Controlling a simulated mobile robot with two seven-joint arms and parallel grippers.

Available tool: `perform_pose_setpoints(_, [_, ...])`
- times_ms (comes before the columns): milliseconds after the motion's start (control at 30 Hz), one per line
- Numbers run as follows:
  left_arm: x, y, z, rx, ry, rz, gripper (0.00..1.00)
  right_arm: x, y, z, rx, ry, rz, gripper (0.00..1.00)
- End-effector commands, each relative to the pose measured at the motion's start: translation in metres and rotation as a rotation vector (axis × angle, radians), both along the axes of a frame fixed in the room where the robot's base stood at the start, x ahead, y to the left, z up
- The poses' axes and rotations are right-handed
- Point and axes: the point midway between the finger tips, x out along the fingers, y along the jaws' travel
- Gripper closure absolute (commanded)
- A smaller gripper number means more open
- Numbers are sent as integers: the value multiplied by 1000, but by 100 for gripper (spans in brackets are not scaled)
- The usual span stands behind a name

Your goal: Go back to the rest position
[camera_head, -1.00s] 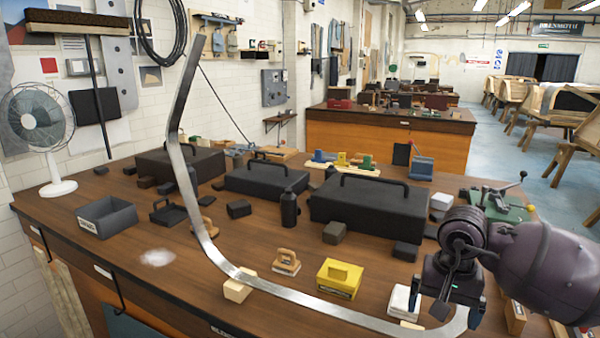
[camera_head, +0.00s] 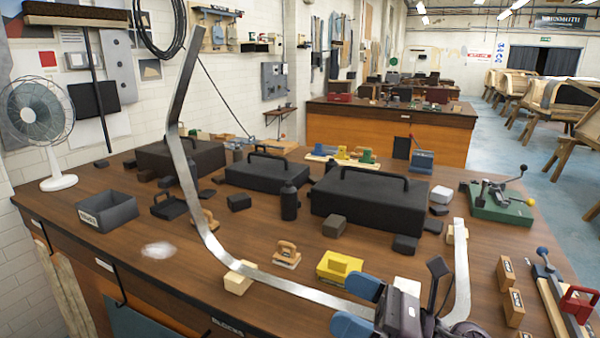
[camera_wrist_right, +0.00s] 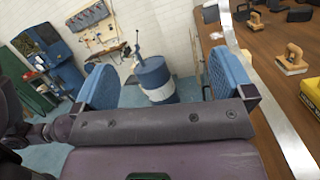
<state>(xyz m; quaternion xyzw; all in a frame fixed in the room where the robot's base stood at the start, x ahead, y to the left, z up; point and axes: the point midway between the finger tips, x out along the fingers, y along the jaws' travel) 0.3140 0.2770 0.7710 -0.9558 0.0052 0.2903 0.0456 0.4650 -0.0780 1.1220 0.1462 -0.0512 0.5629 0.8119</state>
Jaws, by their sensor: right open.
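My right gripper (camera_head: 360,308) is at the bottom middle of the head view, near the front edge of the bench. Its two blue finger pads are spread apart with nothing between them. In the right wrist view the pads of this gripper (camera_wrist_right: 160,85) are also wide apart and empty. A long bent metal strip (camera_head: 188,165) rises at the left, runs along the bench and turns up at its right end. My gripper hides part of it in the head view. In the right wrist view the strip (camera_wrist_right: 275,115) is right of the pads, apart from them. My left gripper is out of view.
The wooden bench (camera_head: 120,255) holds black cases (camera_head: 368,203), a yellow block (camera_head: 338,267), a green-based tool (camera_head: 497,203) and a clamp (camera_head: 575,305). A fan (camera_head: 38,125) stands far left. In the right wrist view, a blue barrel (camera_wrist_right: 156,78) stands on the floor beyond the pads.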

Motion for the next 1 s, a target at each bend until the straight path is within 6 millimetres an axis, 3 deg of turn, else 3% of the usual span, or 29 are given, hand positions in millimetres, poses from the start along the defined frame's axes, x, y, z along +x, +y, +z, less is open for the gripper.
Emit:
perform_pose_setpoints(133, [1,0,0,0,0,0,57,10,-29,6,314,277,-164,1])
perform_pose_setpoints(267, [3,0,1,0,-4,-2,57,19,-63,-2,585,520,-305,1])
perform_pose_setpoints(367, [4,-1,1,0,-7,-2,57,21,-92,-18,792,704,-415,1])
perform_pose_setpoints(533, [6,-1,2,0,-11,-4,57,11,-140,-61,1147,1006,-607,1])
perform_pose_setpoints(667, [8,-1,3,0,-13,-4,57,-10,-170,-102,1416,1223,-765,1])
perform_pose_setpoints(800, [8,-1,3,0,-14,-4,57,-47,-193,-149,1700,1434,-948,1])
perform_pose_setpoints(1000, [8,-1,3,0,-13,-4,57,-109,-207,-199,2041,1655,-1205,1])
